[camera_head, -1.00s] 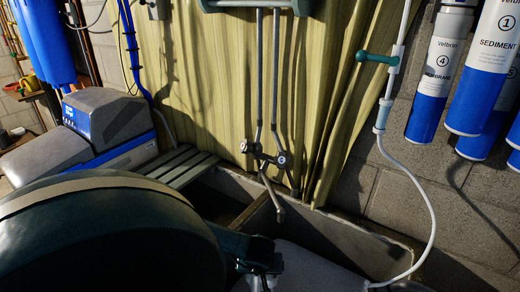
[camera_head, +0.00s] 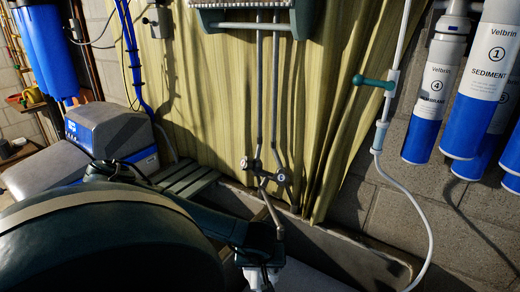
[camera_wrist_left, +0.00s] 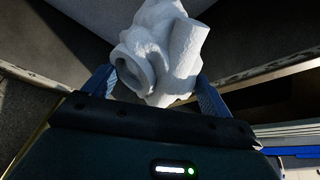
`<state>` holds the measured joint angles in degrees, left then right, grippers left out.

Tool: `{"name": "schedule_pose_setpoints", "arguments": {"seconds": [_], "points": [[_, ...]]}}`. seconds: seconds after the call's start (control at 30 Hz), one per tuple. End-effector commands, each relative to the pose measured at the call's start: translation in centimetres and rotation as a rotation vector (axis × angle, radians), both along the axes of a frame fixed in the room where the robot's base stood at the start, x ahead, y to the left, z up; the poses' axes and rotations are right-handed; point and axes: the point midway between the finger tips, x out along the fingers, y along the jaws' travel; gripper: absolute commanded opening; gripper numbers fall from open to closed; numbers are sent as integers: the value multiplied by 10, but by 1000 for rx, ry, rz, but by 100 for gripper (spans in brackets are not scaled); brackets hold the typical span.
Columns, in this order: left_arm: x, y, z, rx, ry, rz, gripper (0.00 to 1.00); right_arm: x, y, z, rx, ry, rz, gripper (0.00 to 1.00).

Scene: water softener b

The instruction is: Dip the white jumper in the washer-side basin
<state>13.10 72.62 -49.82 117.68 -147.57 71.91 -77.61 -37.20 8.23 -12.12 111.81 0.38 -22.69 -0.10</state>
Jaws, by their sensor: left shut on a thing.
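The white jumper (camera_wrist_left: 158,50) is a bunched, folded bundle in the left wrist view. My left gripper (camera_wrist_left: 155,85) is shut on it, with a blue finger on each side. In the head view my left gripper (camera_head: 262,276) is low in the middle, in front of the concrete basin. My own arm hides much of the basin; its back wall (camera_head: 335,243) shows to the right of the gripper. Pale rims also show below and beside the jumper in the left wrist view. I cannot tell which compartment is under it. My right gripper is not in view.
Metal taps with a spout (camera_head: 266,170) hang over the basin in front of a yellow-green curtain. A slatted board (camera_head: 186,180) lies at the basin's left end, beside a grey and blue machine (camera_head: 108,133). A white hose (camera_head: 413,190) hangs at the right, near filter cartridges (camera_head: 435,90).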

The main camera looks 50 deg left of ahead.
Motion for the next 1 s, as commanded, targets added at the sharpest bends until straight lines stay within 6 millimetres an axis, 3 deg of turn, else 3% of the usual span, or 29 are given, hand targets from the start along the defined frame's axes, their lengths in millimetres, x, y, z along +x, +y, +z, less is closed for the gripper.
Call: {"name": "schedule_pose_setpoints", "arguments": {"seconds": [0.6, 1.0], "points": [[0, 0, 59, 2, -1, 0, 55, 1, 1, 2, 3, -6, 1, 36], [0, 0, 61, 1, -1, 0, 55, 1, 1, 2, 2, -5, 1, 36]]}}
